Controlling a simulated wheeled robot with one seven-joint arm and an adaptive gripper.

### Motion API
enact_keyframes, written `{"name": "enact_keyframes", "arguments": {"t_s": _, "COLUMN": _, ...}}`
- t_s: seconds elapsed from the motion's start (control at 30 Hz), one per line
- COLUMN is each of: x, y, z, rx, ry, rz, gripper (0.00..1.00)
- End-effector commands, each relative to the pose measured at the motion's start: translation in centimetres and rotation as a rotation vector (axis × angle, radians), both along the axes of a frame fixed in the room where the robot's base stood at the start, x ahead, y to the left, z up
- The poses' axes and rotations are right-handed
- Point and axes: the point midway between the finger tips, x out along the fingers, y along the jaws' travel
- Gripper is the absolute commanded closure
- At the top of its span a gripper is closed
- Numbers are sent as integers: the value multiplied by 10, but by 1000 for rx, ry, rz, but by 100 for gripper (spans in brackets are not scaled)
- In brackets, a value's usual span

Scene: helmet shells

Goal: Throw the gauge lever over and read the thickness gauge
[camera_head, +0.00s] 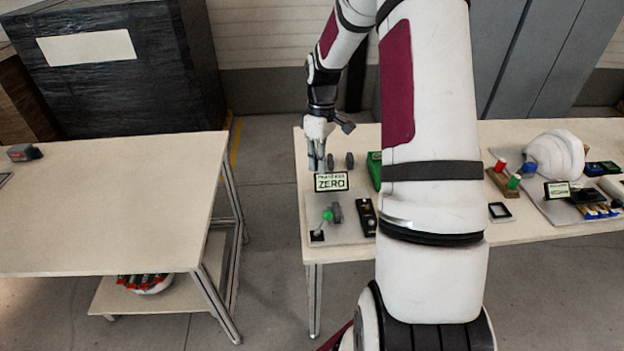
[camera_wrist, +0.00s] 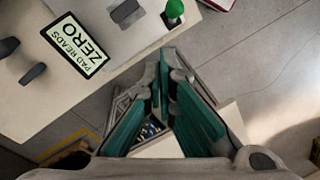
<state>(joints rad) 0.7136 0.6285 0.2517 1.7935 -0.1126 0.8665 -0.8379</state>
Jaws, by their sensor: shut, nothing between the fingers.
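The thickness gauge sits on a grey plate (camera_head: 346,230) at the left end of the right-hand table. Its sign (camera_head: 331,182) has "ZERO" in large letters; in the wrist view the sign (camera_wrist: 75,45) reads "PAD READS ZERO". A green knob (camera_head: 327,215), apparently the gauge lever's, stands in front of the sign beside a dark grey round part. The green knob (camera_wrist: 175,8) is at the top edge of the wrist view. My gripper (camera_head: 317,168) is shut and empty, close to the sign and apart from the knob. Its fingertips (camera_wrist: 165,62) meet in the wrist view.
A black box with buttons (camera_head: 366,216) is right of the gauge, and a green item (camera_head: 374,168) is partly behind my arm. A white helmet shell (camera_head: 555,155) stands farther right. The left table (camera_head: 110,200) is mostly clear; floor separates the tables.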

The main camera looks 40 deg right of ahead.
Motion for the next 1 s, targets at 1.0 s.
{"name": "enact_keyframes", "arguments": {"t_s": 1.0, "x": -3, "y": -5, "z": 38, "rx": -13, "ry": -7, "rz": -2, "gripper": 100}}
